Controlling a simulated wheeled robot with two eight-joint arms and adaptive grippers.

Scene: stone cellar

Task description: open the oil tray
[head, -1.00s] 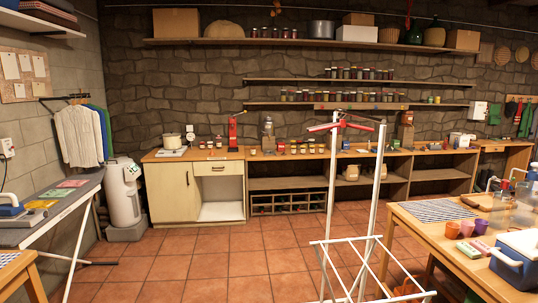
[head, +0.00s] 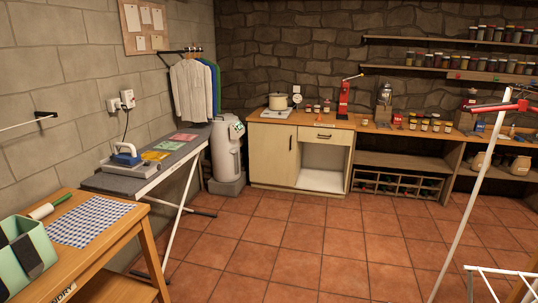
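I cannot pick out anything that is clearly an oil tray in the head view. A low cream cabinet (head: 273,156) stands against the far wall, under the wooden counter. Its door on the left looks shut. A shallow drawer (head: 325,135) with a dark handle sits at its upper right and looks shut, above an open white compartment (head: 322,167). Neither of my grippers shows in the view.
An ironing board (head: 160,165) with a blue-handled iron (head: 126,153) runs along the left wall. A wooden table (head: 112,250) with a checked cloth and a green bin (head: 24,252) is front left. A white rack (head: 470,200) stands right. Tiled floor (head: 280,240) between is clear.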

